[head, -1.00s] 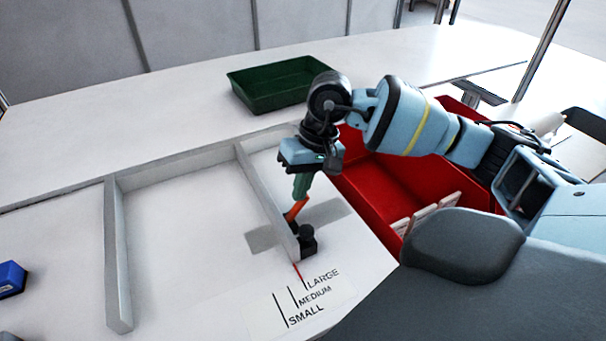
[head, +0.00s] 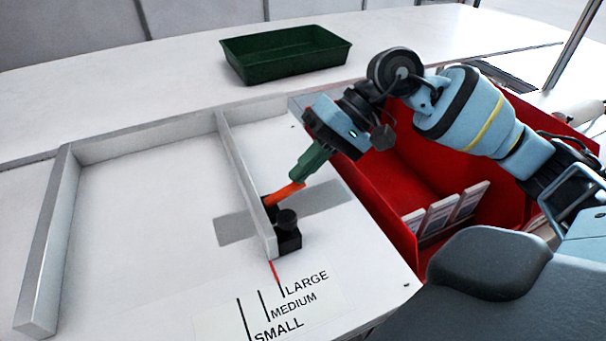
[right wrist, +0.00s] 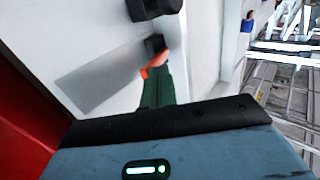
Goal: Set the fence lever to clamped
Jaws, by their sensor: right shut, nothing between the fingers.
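The orange fence lever (head: 284,195) sits on a dark mount at the right side of the grey movable fence (head: 243,175). It leans low to the right. My right gripper (head: 298,180) is shut, with its green fingertips at the lever's free end; they appear to touch it, without holding it. In the right wrist view the orange lever (right wrist: 146,72) shows just beside the green fingers (right wrist: 164,85), which partly hide it. A black block with a round knob (head: 287,222) stands at the fence's near end. My left gripper is out of view.
A size label (head: 290,303) lies in front, and the fence's red pointer meets its LARGE line. A red bin (head: 372,205) with white cards stands right of the board. A green tray (head: 287,57) stands behind. A fixed grey fence (head: 50,245) is at left.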

